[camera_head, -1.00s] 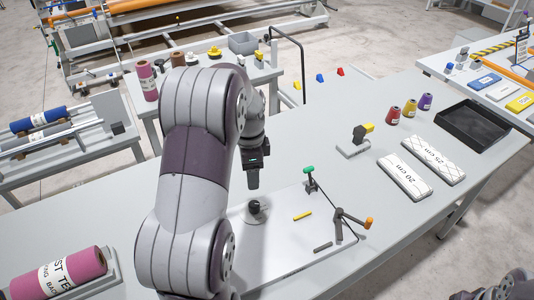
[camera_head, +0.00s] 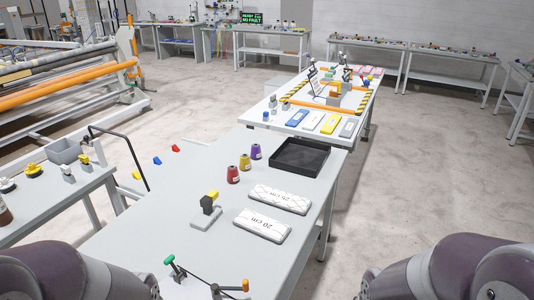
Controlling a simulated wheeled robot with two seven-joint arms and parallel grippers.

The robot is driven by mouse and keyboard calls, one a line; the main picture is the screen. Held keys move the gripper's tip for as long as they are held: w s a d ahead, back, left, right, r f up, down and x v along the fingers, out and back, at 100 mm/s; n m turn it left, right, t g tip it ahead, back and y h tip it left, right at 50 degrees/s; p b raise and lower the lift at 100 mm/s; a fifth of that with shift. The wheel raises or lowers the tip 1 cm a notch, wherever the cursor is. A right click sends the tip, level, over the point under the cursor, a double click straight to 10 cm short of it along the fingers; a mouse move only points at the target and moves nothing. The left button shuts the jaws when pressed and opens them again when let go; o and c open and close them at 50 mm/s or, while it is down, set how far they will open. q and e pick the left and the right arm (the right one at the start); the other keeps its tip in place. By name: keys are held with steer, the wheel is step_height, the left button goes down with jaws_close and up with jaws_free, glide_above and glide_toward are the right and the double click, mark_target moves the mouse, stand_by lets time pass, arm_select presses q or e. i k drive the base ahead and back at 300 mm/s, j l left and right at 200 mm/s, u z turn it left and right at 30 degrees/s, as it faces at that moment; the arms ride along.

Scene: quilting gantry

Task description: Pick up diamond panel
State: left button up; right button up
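Two white padded panels lie flat on the grey table. One panel is marked "25 cm" (camera_head: 279,199) and shows a faint crossing line pattern. The other, marked "20 cm" (camera_head: 262,225), lies just in front of it, and its pattern is too faint to make out. I cannot tell for sure which one is the diamond panel. Links of my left arm show at the bottom left and of my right arm at the bottom right. Neither gripper is in view.
A black tray (camera_head: 327,159) stands behind the panels. Red (camera_head: 233,175), yellow (camera_head: 245,163) and purple (camera_head: 256,152) thread cones stand to its left. A small grey device with a yellow top (camera_head: 208,207) sits left of the panels. A green-tipped lever (camera_head: 169,260) stands at the front.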

mark_target(294, 204)
steer(key=i+l+u, duration=0.1)
steer(key=u, duration=0.4)
steer(key=l+u, duration=0.1)
steer(key=u, duration=0.4)
steer(key=i+l+u, duration=0.1)
steer(key=u, duration=0.4)
steer(key=i+l+u, duration=0.1)
steer(key=l+u, duration=0.3)
steer(key=l, duration=0.6)
steer(key=l+u, duration=0.4)
steer(key=l, duration=0.95)
steer(key=k+l, duration=0.15)
steer(key=l, duration=0.25)
